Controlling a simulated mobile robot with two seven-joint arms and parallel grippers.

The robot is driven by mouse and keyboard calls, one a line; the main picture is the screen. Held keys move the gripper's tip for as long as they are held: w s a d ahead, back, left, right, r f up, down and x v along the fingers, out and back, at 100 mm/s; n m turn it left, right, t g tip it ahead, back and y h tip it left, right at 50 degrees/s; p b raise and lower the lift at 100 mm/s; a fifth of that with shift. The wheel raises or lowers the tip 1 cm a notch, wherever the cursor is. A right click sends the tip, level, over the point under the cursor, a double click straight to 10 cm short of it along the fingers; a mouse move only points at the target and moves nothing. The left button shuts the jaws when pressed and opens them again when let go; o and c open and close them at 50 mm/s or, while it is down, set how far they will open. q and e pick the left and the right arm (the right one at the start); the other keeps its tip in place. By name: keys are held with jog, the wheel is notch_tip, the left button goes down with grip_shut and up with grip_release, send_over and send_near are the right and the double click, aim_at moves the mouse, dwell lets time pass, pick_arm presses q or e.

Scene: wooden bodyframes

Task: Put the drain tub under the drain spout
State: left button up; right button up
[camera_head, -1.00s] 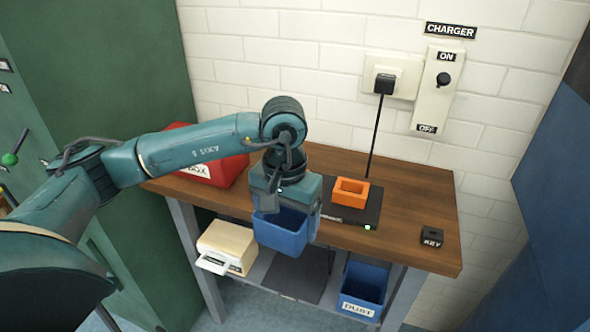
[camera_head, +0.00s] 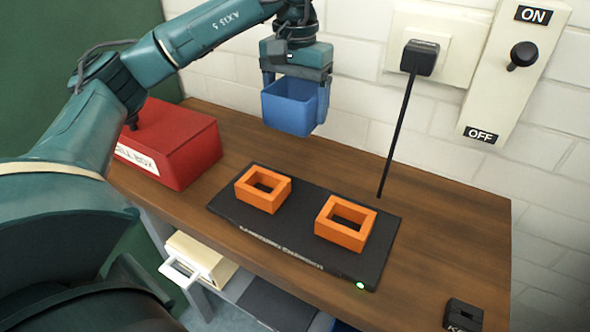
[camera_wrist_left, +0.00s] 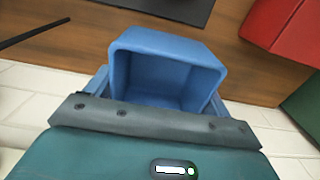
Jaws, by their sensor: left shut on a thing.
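A blue open-topped tub (camera_head: 290,104) hangs in my left gripper (camera_head: 297,86), upright and above the back of the wooden table, near the white wall. My left gripper is shut on the tub. In the left wrist view the tub (camera_wrist_left: 165,68) shows its empty inside, with the gripper's grey edge across its near side. No label shows on the tub, so I cannot tell if it is the drain tub. No drain spout is in view. My right gripper is not in view.
On the table (camera_head: 425,250) lies a black charging pad (camera_head: 300,215) with two orange frames (camera_head: 263,189) (camera_head: 345,222) and a green light. A red box (camera_head: 172,145) stands at left. A charger plug (camera_head: 420,58) with a black cord and an ON/OFF switch (camera_head: 522,55) are on the wall.

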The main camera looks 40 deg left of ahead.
aim_at(295, 162)
pick_arm(q)
jog(key=shift+w+f, duration=0.15)
jog(key=shift+a+f, duration=0.1)
jog(key=shift+f, duration=4.55)
jog(key=shift+f, duration=0.1)
jog(key=o, duration=1.4)
jog(key=shift+f+b, duration=0.2)
jog(key=shift+b, duration=0.15)
jog(key=o, duration=0.4)
jog(key=shift+r, duration=0.1)
